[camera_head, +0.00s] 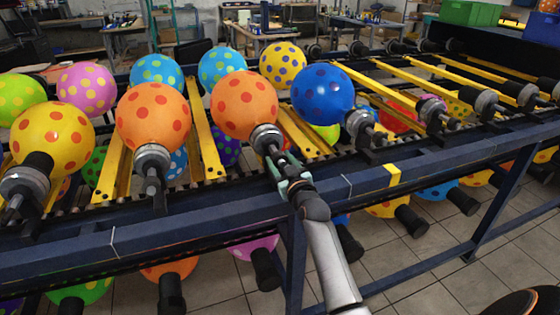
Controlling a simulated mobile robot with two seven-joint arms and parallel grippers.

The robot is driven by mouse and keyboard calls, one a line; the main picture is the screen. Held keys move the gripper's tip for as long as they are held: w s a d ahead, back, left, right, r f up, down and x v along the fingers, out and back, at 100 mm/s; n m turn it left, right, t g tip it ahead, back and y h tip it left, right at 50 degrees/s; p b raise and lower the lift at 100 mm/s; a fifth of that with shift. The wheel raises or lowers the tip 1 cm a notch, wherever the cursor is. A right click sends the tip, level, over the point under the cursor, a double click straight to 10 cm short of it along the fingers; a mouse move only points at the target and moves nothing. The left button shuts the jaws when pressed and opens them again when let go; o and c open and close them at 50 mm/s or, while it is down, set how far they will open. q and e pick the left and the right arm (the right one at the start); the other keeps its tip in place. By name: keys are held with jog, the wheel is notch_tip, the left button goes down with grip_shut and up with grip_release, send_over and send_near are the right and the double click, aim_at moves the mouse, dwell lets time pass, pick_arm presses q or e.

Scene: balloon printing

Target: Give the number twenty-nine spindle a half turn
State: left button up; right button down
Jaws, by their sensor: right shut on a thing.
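My right gripper (288,172) is at the front rail, below the orange balloon with red dots near the middle. It is shut on the spindle (266,139) of that balloon (244,105). The spindle has a grey and black round collar with a thin shaft pointing toward me. No number is readable on any spindle, so I cannot tell from the picture which one is twenty-nine. The fingertips are small and partly merge with the shaft. My left gripper is not in view.
Neighbouring spindles hold another orange balloon (153,117) on the left and a blue balloon (322,94) on the right. A dark blue rail (190,218) runs along the front. Several balloons hang on a lower level. Spindles at the right (481,100) are bare.

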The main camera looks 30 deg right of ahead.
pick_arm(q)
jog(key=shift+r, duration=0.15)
pick_arm(e)
jog(key=shift+m+p, duration=0.45)
jog(key=shift+m, duration=0.05)
jog(key=shift+r+m+p, duration=0.1)
jog(key=shift+m+p, duration=0.45)
jog(key=shift+m, duration=0.15)
jog(key=m+p, duration=0.2)
jog(key=m, duration=0.1)
jog(key=shift+m, duration=0.3)
jog(key=m+p, duration=0.1)
jog(key=m, duration=0.1)
jog(key=shift+m, duration=0.4)
jog(key=m+p, duration=0.1)
jog(key=m, duration=0.2)
jog(key=shift+m, duration=0.3)
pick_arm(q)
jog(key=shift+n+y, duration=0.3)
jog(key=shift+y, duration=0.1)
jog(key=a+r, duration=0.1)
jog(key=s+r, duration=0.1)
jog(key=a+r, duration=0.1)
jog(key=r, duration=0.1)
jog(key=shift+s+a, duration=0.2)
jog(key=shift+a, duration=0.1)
pick_arm(e)
jog(key=m, duration=0.5)
jog(key=shift+m, duration=0.4)
